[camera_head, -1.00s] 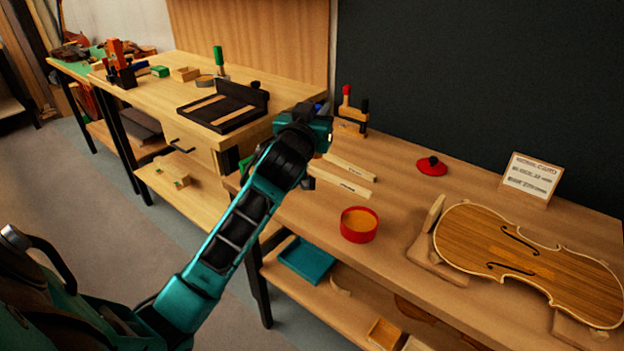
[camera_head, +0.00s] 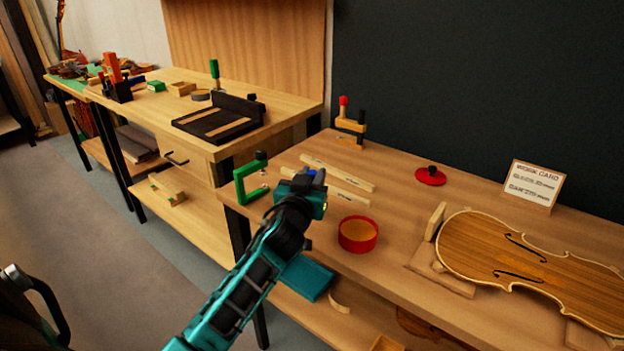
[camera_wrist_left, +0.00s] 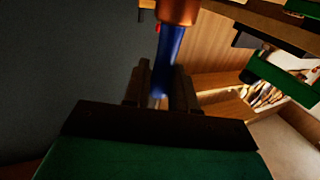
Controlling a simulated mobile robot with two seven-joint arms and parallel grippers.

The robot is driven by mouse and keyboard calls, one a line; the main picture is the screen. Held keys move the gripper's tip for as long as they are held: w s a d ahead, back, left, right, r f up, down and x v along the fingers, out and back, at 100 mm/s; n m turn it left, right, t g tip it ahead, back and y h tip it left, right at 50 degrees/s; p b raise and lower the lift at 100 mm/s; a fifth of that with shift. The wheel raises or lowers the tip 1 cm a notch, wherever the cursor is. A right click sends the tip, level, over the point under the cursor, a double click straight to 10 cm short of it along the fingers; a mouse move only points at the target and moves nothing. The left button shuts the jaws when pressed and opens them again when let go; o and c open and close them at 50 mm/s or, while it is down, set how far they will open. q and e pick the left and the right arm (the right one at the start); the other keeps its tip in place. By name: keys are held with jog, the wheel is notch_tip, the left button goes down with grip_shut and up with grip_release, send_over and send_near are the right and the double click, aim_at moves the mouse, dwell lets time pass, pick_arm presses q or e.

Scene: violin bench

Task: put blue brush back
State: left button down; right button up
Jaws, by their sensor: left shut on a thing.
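The blue brush shows in the left wrist view as a blue handle (camera_wrist_left: 170,48) with a copper-brown part (camera_wrist_left: 177,11) at the top edge of the picture. My left gripper (camera_wrist_left: 161,88) is shut on the blue handle. In the head view my left gripper (camera_head: 312,178) is over the near bench, left of the red pot, with a bit of the blue brush (camera_head: 319,175) showing at its tip. The rest of the brush is hidden there. My right gripper is in neither view.
A red pot (camera_head: 358,234) with orange contents stands on the near bench (camera_head: 400,200). Wooden strips (camera_head: 340,173), a green clamp (camera_head: 250,180), a wooden clamp (camera_head: 350,125), a red lid (camera_head: 430,176) and a violin body (camera_head: 520,258) surround it. A black block (camera_head: 122,92) stands on the far bench.

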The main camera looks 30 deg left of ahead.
pick_arm(q)
jog(key=shift+f, duration=0.1)
jog(key=c, duration=0.9)
grip_release()
jog(key=shift+r, duration=0.3)
jog(key=v, duration=1.2)
jog(key=s+d+f+m+g+h, duration=0.3)
jog(key=s+d+f, duration=0.3)
jog(key=f, duration=0.4)
jog(key=s+d+f+m+g+h, duration=0.3)
jog(key=s+d+f+h, duration=0.2)
jog(key=s+d+f, duration=0.2)
notch_tip(320, 180, down, 4)
jog(key=shift+d+r, duration=0.2)
jog(key=shift+d, duration=1)
jog(key=shift+s, duration=0.15)
